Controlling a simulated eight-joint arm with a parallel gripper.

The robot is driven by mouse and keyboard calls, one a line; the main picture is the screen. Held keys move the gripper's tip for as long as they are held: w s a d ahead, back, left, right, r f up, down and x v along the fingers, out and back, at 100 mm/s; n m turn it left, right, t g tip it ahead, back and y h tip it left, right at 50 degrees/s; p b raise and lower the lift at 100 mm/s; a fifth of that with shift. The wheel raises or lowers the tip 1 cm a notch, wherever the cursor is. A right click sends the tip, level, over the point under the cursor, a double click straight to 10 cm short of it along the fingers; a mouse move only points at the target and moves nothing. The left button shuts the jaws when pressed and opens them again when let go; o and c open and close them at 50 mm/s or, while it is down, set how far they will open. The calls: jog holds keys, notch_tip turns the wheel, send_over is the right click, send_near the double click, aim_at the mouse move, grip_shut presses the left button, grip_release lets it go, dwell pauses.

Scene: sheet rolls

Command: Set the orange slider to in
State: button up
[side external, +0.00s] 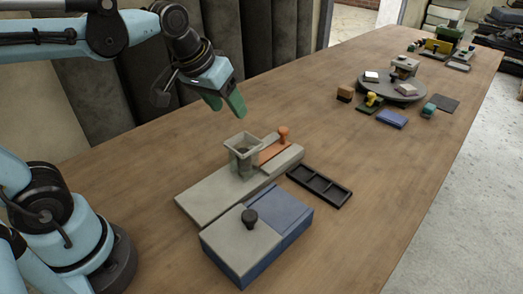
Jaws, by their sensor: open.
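The orange slider (274,150) is a flat plate with an upright round-topped knob (283,134). It lies on the long grey base (215,194), to the right of a grey square hopper (243,153) on the same base. The slider's left end is close to the hopper; I cannot tell whether it passes underneath. My gripper (226,106), with green fingers, is open and empty. It hangs above the table, up and to the left of the slider's knob, apart from it.
A blue box with a grey lid (238,238) and a dark knob (249,218) stands in front of the base. A black compartment tray (319,186) lies to the right. A round grey turntable (395,90) with small blocks and stamps is farther back. The right front table is clear.

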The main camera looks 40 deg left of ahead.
jog(key=w+r+n+g, duration=0.3)
jog(key=w, duration=0.6)
jog(key=n+g, duration=0.2)
jog(key=n, duration=0.2)
send_near(283, 129)
notch_tip(283, 129, down, 8)
jog(key=shift+w+f, duration=0.15)
jog(key=shift+f, duration=0.1)
jog(key=shift+c, duration=0.3)
grip_shut()
